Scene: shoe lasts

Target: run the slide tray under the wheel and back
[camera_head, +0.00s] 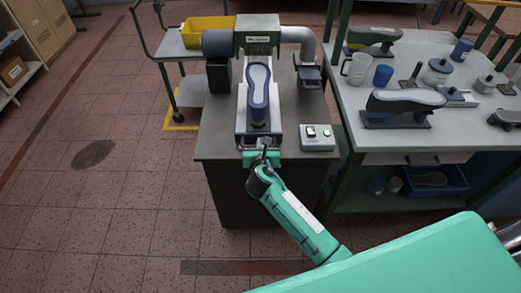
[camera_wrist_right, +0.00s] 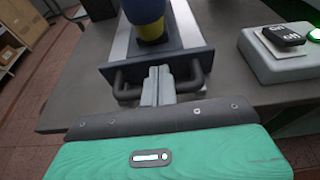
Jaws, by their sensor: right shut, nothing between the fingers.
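The slide tray (camera_head: 241,120) is a pale metal plate on the machine bench, with a dark front plate and a black handle (camera_wrist_right: 128,93) in the right wrist view. A blue shoe form with a pale grey sole (camera_head: 259,88) lies on it, sole up; its blue and yellow end shows in the right wrist view (camera_wrist_right: 150,28). The tray reaches back towards the green-topped wheel housing (camera_head: 257,36); the wheel itself is hard to make out. My right gripper (camera_wrist_right: 159,78) is shut and empty at the middle of the handle; contact is unclear. My left gripper is out of view.
A switch box (camera_head: 317,137) with a green light stands right of the tray. A side table (camera_head: 415,135) with shoe lasts, mugs and cans stands to the right. A trolley with a yellow bin (camera_head: 205,31) is behind left. The floor at left is clear.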

